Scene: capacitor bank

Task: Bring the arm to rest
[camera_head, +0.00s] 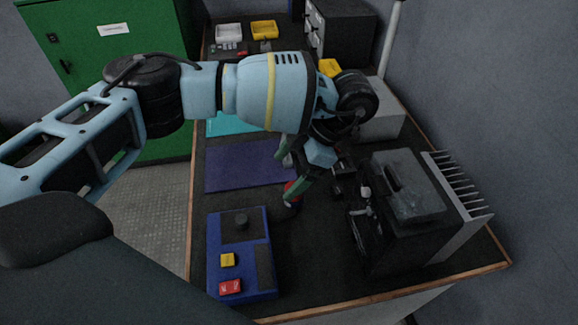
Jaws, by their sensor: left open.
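My left arm (270,85) comes in from the left and reaches over the workbench (325,270). Its gripper (283,172) hangs down over the middle of the bench, with its two green-grey fingers apart. A small red and black item (291,192) shows close to the lower finger; I cannot tell whether they touch. I see nothing held between the fingers. My right gripper is not in view.
A blue control box (262,262) with red and yellow buttons stands at the front left. A black finned unit (405,205) stands at right. A purple mat (235,168) lies left of the gripper. Yellow (264,29) and white (228,31) trays sit at the back. A green cabinet (110,60) stands left.

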